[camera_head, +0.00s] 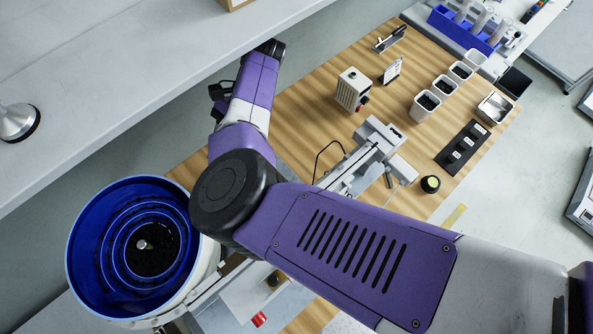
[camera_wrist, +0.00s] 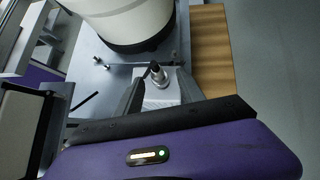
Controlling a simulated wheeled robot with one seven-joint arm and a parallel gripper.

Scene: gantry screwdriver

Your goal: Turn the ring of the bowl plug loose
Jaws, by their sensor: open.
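In the wrist view, a small metallic plug with a ring-like collar (camera_wrist: 158,76) stands up from a light grey block. A thin dark cable or rod runs left from near its top. My gripper (camera_wrist: 160,84) is open, with one grey finger on each side of the plug. I cannot tell whether either finger touches it. The white bowl feeder (camera_wrist: 118,18) rises behind the plug on a dark base. In the head view the blue-lined bowl (camera_head: 82,240) is at the lower left. My arm covers part of the workbench there, and the plug cannot be made out.
A grey shelf (camera_head: 90,75) runs along the upper left. The wooden workbench (camera_head: 300,110) carries a beige box (camera_head: 352,90), a grey linear unit (camera_head: 375,135), several white bins (camera_head: 424,106) and a black switch panel (camera_head: 462,147). Grey frame parts stand left in the wrist view.

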